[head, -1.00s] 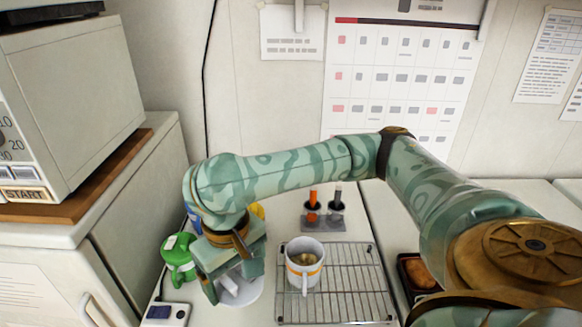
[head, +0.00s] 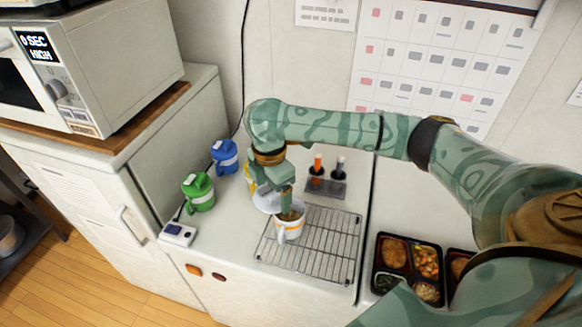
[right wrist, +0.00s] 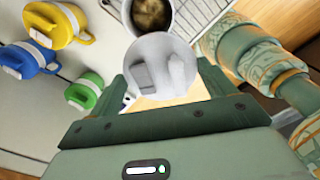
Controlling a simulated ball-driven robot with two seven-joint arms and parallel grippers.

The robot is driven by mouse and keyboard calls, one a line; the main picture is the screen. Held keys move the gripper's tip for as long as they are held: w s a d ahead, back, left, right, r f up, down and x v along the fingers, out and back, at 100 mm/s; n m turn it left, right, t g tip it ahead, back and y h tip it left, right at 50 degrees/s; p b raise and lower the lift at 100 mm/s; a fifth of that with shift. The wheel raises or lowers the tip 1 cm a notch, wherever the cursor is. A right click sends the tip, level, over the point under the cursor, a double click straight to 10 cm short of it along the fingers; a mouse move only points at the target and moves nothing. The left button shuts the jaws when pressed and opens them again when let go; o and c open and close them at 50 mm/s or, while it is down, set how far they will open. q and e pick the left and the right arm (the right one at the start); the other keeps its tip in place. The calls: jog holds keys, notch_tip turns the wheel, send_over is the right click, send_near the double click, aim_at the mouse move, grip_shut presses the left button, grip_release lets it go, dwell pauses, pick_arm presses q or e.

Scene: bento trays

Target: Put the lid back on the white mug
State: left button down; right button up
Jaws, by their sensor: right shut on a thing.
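The white mug (head: 291,230) with an orange band stands upright on the left part of a wire rack, open at the top, with brown contents. It also shows at the top of the right wrist view (right wrist: 153,12). My right gripper (head: 275,192) is shut on the white lid (head: 265,203), a round disc with a raised grip. In the right wrist view, the lid (right wrist: 160,68) sits between the fingers and slightly overlaps the mug's near rim. In the head view it is up and left of the mug opening, partly hidden by the gripper. My left gripper is not in view.
Green (head: 199,191) and blue (head: 224,156) lidded mugs stand to the left; a yellow mug (right wrist: 58,22) is mostly hidden behind my gripper in the head view. A holder (head: 327,187) with two shakers stands behind the rack (head: 325,240). Food trays (head: 408,262) lie right.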

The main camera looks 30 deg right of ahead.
jog(key=d+n+p, duration=0.1)
jog(key=n, duration=0.2)
jog(key=w+d+n+p, duration=0.1)
jog(key=n+p, duration=0.1)
jog(key=n, duration=0.1)
jog(key=d+f+n+p, duration=0.1)
jog(key=d+n+p, duration=0.1)
jog(key=n, duration=0.1)
jog(key=shift+w+n, duration=0.2)
jog(key=shift+n, duration=0.2)
pick_arm(q)
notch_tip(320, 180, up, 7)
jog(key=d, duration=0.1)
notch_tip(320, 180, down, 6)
jog(key=b, duration=0.5)
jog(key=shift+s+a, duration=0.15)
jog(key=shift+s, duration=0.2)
pick_arm(e)
notch_tip(320, 180, down, 8)
jog(key=d+n, duration=0.1)
jog(key=n, duration=0.2)
jog(key=shift+d+r, duration=0.15)
pick_arm(q)
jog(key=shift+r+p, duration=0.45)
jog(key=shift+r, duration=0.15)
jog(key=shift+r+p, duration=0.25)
jog(key=shift+p, duration=0.05)
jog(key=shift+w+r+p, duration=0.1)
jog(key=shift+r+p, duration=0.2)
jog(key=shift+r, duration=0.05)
